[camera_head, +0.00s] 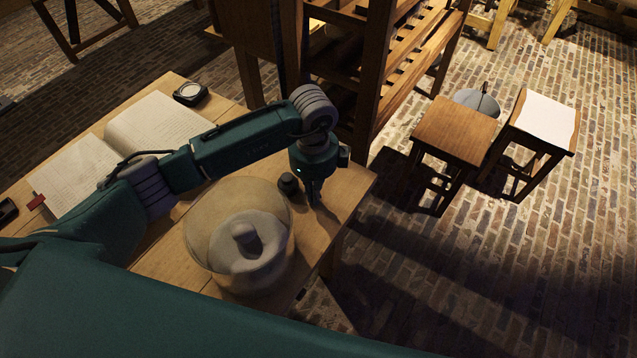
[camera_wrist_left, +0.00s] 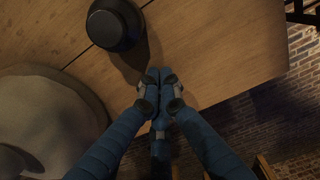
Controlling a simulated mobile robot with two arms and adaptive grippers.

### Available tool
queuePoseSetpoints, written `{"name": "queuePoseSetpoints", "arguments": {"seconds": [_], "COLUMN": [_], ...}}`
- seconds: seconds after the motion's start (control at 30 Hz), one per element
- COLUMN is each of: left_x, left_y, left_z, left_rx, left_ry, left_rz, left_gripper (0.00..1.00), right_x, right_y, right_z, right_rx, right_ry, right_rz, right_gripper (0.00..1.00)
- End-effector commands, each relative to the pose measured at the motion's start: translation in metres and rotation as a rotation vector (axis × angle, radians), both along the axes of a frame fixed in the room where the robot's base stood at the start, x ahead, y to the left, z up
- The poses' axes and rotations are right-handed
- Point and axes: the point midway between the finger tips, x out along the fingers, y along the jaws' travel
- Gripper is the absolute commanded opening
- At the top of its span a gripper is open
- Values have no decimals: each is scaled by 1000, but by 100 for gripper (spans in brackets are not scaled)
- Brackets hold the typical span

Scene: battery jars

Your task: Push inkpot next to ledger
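The inkpot, a small dark round pot (camera_head: 289,184), stands upright on the wooden table near its right end. It also shows at the top of the left wrist view (camera_wrist_left: 116,24). The ledger, an open book with pale written pages (camera_head: 158,126), lies on the table's left part, partly hidden by my left arm. My left gripper (camera_head: 314,198) points down just right of the inkpot. In the left wrist view its fingertips (camera_wrist_left: 160,82) are together and empty, with a small gap to the pot. My right gripper is not in view.
A round-faced dark object (camera_head: 189,93) lies beyond the ledger. The table's right edge is close to my gripper. A wooden rack (camera_head: 375,70) stands behind the table.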

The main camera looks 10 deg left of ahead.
Motion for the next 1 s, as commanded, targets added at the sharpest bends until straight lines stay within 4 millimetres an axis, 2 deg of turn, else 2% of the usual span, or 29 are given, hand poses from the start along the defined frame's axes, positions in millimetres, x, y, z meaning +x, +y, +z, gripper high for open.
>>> {"name": "queuePoseSetpoints", "arguments": {"seconds": [0.03,0.2,0.67,0.77,1.0], "left_x": [4,9,11,16,37], "left_y": [9,22,28,43,101], "left_z": [4,3,2,1,1], "left_rx": [1,0,-1,2,1], "left_ry": [-3,-1,-2,-2,-3], "left_rz": [5,2,2,6,7], "left_gripper": [0,0,0,0,0], "right_x": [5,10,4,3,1], "right_y": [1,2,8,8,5], "right_z": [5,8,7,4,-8], "right_rx": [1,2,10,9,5], "right_ry": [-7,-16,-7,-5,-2], "right_rz": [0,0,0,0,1], "right_gripper": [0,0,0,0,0]}}
